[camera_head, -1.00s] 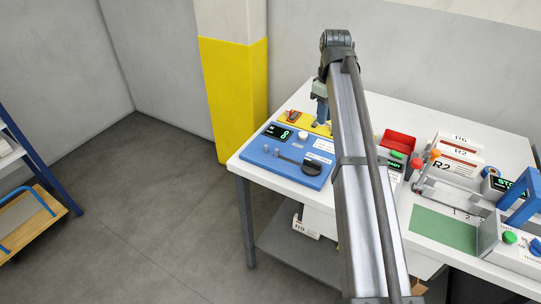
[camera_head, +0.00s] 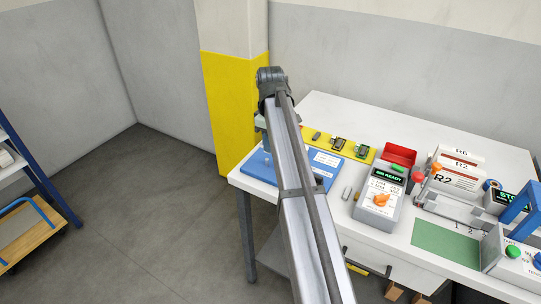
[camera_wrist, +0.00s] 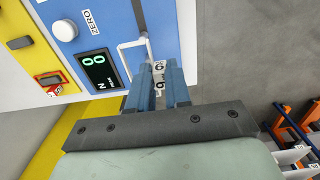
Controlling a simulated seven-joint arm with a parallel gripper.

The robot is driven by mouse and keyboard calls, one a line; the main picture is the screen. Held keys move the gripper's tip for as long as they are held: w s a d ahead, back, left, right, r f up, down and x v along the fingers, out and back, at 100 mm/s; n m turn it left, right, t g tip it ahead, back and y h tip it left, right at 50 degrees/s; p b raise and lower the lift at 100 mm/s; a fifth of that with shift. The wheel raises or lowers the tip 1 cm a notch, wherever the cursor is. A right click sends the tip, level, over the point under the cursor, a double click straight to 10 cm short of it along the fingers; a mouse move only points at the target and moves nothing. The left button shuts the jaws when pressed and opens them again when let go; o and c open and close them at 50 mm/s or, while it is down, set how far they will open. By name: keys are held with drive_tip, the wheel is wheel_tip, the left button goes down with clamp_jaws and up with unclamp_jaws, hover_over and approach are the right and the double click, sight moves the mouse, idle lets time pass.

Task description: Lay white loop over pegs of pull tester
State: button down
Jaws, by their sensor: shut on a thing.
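The blue pull tester (camera_wrist: 98,30) fills the upper left of the wrist view, with its lit display (camera_wrist: 98,70) and a white round knob (camera_wrist: 64,28). It also shows in the head view (camera_head: 325,180), partly behind my arm. My gripper (camera_wrist: 158,72) has blue fingers close together at the tester's edge. A thin white strip (camera_wrist: 134,44), seemingly part of the white loop, runs from the fingertips over the tester's face. A grey post (camera_wrist: 139,14), perhaps a peg, stands just beyond. I cannot tell whether the loop is around any peg. The head view hides my fingertips.

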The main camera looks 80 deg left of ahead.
drive_tip(key=shift+f, duration=2.4)
drive_tip(key=shift+f, duration=0.6)
drive_tip(key=c, duration=1.1)
unclamp_jaws()
drive_tip(key=shift+r, duration=0.1)
wheel_tip(320, 180, up, 13)
